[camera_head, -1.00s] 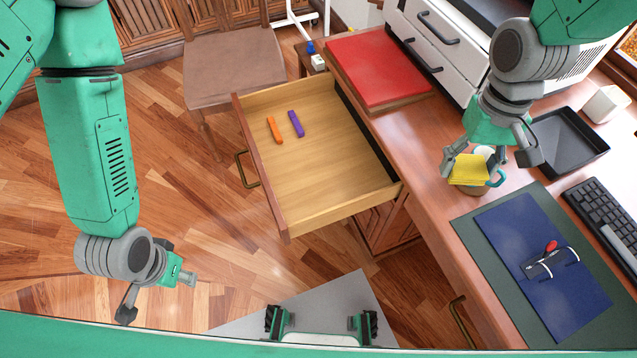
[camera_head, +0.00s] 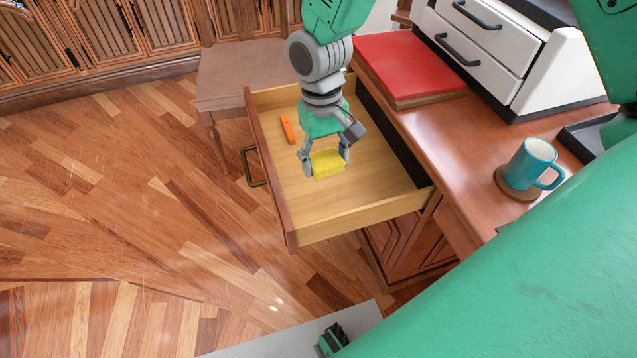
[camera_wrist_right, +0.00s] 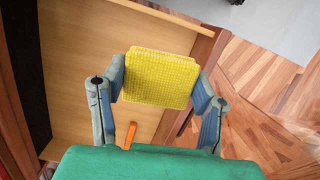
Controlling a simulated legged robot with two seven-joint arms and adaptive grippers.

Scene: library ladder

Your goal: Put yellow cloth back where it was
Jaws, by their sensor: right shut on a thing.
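The yellow cloth (camera_head: 327,163) is a small folded square with a waffle texture. My right gripper (camera_head: 326,168) is shut on it, one finger at each side edge, and holds it over the open drawer (camera_head: 365,212). The right wrist view shows the cloth (camera_wrist_right: 160,78) between the two fingers (camera_wrist_right: 158,88), with the drawer's wooden bottom behind it. I cannot tell how high above the drawer bottom it is. My left gripper is not in the head view.
An orange stick (camera_head: 287,130) lies in the drawer. A teal mug (camera_head: 531,162) stands on a round coaster (camera_head: 515,190) on the desk. A red book (camera_head: 408,66) lies beside the drawer, near a white drawer unit (camera_head: 490,45). A chair (camera_head: 240,75) stands behind the drawer.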

